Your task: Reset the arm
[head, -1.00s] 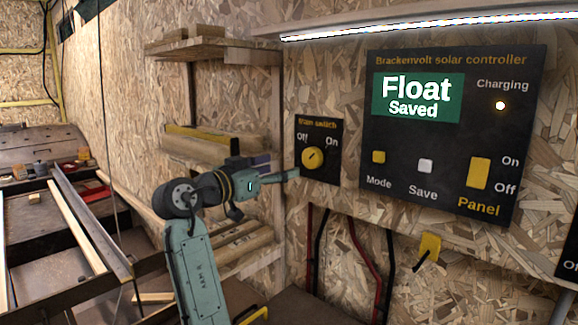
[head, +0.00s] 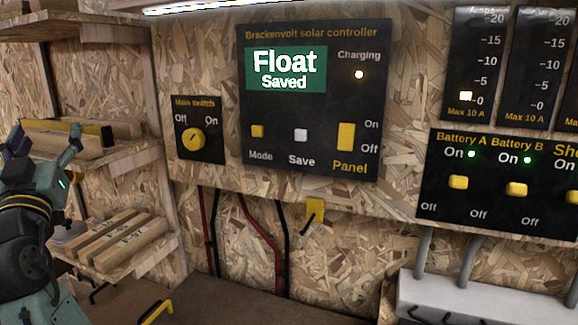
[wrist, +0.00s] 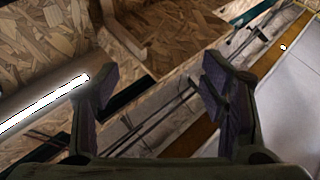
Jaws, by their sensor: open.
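My arm shows at the left edge of the head view, folded up in front of the shelves. My gripper (head: 45,146) points upward there, its fingers apart and nothing between them. In the wrist view my gripper (wrist: 155,92) is also open and empty, with a wooden shelf and wall beyond the fingers. The solar controller (head: 312,110) on the chipboard wall reads "Float" and "Saved", and its Charging light is lit. The main switch (head: 192,139) is a yellow knob on a black plate. My gripper is well left of both and touches neither.
Wooden shelves (head: 150,95) hold boards close to my arm. A battery switch panel (head: 500,185) and gauges (head: 475,75) are on the right wall. A grey pipe box (head: 480,297) stands below. A lit strip lamp (wrist: 45,104) shows in the wrist view.

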